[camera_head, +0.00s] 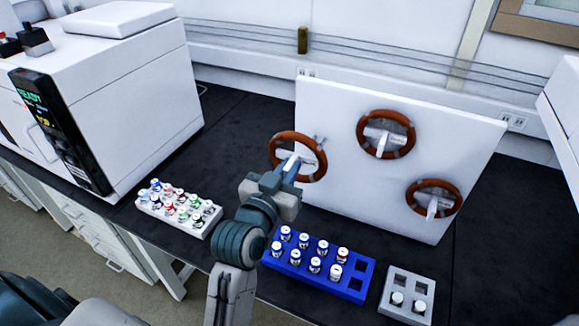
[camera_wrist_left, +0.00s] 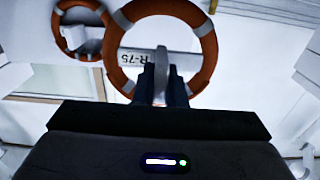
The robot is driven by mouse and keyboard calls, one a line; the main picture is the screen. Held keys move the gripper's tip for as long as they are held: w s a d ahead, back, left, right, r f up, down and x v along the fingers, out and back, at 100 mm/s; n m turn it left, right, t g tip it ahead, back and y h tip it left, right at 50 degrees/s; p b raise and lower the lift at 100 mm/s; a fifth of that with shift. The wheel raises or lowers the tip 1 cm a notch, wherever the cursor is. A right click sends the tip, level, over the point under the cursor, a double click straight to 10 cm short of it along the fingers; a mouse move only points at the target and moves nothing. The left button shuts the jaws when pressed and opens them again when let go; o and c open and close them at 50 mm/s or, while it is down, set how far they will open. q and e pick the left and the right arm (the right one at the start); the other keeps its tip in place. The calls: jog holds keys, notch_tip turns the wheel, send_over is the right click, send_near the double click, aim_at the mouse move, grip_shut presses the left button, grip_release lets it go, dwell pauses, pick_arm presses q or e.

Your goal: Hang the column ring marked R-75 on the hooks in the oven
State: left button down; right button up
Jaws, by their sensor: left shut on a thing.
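The column ring marked R-75 (camera_head: 322,160) is a brown-orange hoop with a pale label bar across it, at the left of the white board. Its label reads R-75 in the left wrist view (camera_wrist_left: 208,62). My left gripper (camera_head: 288,168) is shut on this ring, with its fingers (camera_wrist_left: 162,88) over the middle of the label bar. I cannot tell whether the ring still touches its peg. The white oven (camera_head: 140,95) stands at the left with a lit display reading READY; its hooks are not visible. My right gripper is not in view.
Two more rings hang on the white board (camera_head: 340,115), one upper middle (camera_head: 409,135) and one lower right (camera_head: 459,195). A white vial rack (camera_head: 205,232), a blue rack (camera_head: 355,290) and a grey rack (camera_head: 410,282) stand along the front. Dark bench between oven and board is clear.

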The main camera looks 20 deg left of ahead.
pick_arm(q)
jog(key=s+p, duration=0.1)
jog(key=s, duration=0.4)
jog(key=shift+s+a, duration=0.1)
jog(key=shift+s, duration=0.2)
jog(key=shift+f, duration=0.1)
dwell(0.4)
